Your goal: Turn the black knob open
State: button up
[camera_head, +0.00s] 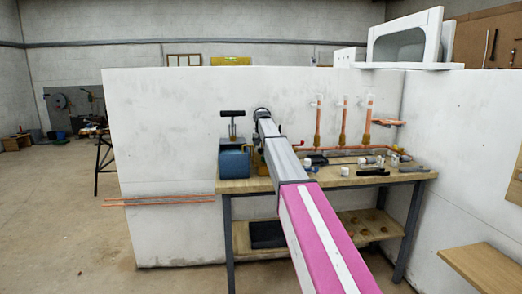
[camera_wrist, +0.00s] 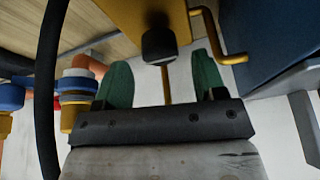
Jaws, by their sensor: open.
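In the wrist view, a black knob (camera_wrist: 159,46) sits on the end of a yellow body (camera_wrist: 142,16). My gripper (camera_wrist: 160,60) has two green fingers, spread apart and empty. The knob is in line with the gap between the fingertips, at about their level in the picture; I cannot tell how deep it is between them. No contact shows. In the head view, my arm reaches to the bench and hides the knob and the gripper. A yellow part (camera_head: 262,160) shows beside the arm there.
A blue box (camera_wrist: 275,45) with a bent brass rod (camera_wrist: 214,42) is close on the right in the wrist view. Brass and blue pipe fittings (camera_wrist: 78,90) and a black hose (camera_wrist: 46,80) are on the left. The wooden bench (camera_head: 340,181) holds several small loose parts.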

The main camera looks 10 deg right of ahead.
jog(key=shift+x, duration=1.4)
jog(key=c, duration=0.9)
